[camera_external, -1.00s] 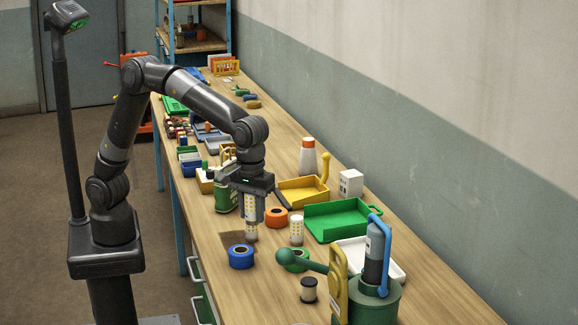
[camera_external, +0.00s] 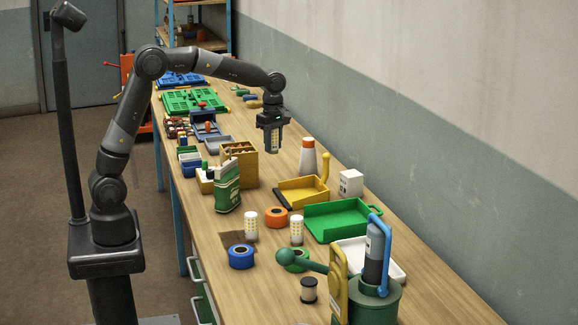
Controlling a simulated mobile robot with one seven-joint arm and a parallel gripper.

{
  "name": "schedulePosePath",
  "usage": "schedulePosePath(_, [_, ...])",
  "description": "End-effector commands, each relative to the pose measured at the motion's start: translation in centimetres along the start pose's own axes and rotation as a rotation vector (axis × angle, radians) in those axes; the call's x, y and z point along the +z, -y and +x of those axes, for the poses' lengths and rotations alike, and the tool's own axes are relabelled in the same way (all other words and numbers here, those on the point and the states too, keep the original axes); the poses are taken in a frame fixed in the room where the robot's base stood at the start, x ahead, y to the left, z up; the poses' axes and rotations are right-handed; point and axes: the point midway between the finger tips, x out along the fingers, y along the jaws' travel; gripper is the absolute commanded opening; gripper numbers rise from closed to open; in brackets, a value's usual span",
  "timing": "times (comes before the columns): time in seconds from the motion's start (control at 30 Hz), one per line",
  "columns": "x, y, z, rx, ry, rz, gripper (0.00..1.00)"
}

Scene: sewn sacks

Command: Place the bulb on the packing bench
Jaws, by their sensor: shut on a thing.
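My gripper (camera_external: 271,146) is shut on a bulb (camera_external: 275,139), a white piece with yellow patches, held upright above the packing bench (camera_external: 345,218). Its fingers hide part of the bulb. The gripper is raised over the middle of the bench, behind the white bottle with the orange cap. Two similar white-and-yellow cylinders stand upright on the bench nearer the camera, one on the left (camera_external: 251,225) and one on the right (camera_external: 297,230).
An orange-capped bottle (camera_external: 308,158), yellow tray (camera_external: 298,192), green tray (camera_external: 335,220) and wooden box (camera_external: 240,160) stand near my gripper. A green container (camera_external: 227,187), tape rolls and several small bins crowd the bench. Bare wood shows between the wooden box and the bottle.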

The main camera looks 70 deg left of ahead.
Motion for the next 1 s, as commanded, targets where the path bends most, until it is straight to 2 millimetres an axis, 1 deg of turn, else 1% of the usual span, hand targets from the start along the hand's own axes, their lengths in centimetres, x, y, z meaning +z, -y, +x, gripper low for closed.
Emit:
schedulePosePath(0.03, [-2.9,-1.1,0.0,0.000,0.000,-0.071,0.11])
schedulePosePath(0.07, [-4.3,-1.6,0.0,0.001,0.000,-0.110,0.11])
schedulePosePath(0.1, [-6.2,-2.3,0.0,0.001,0.000,-0.161,0.11])
schedulePosePath(0.17, [-9.2,-3.1,0.0,0.001,0.001,-0.238,0.11])
schedulePosePath(0.2, [-11.2,-3.5,0.0,0.001,0.001,-0.290,0.11])
schedulePosePath(0.27, [-14.3,-4.0,0.0,0.001,0.001,-0.368,0.11])
schedulePosePath(0.3, [-16.3,-4.3,0.0,0.001,0.002,-0.418,0.11])
schedulePosePath(0.37, [-19.1,-4.5,0.0,0.001,0.003,-0.492,0.11])
schedulePosePath(0.4, [-20.9,-4.6,0.0,0.001,0.004,-0.537,0.11])
schedulePosePath(0.5, [-24.5,-4.6,0.0,0.000,0.005,-0.628,0.11])
schedulePosePath(0.6, [-27.0,-4.4,0.0,0.001,0.005,-0.692,0.11])
schedulePosePath(0.7, [-29.0,-4.2,0.0,0.001,0.005,-0.744,0.11])
schedulePosePath(0.8, [-30.6,-4.0,-0.1,0.001,0.005,-0.784,0.11])
schedulePosePath(0.9, [-30.3,-4.0,1.9,-0.003,0.005,-0.777,0.11])
schedulePosePath(0.97, [-30.3,-3.9,2.6,-0.002,0.005,-0.778,0.11])
schedulePosePath(1.0, [-30.3,-4.0,3.4,-0.003,0.005,-0.778,0.11])
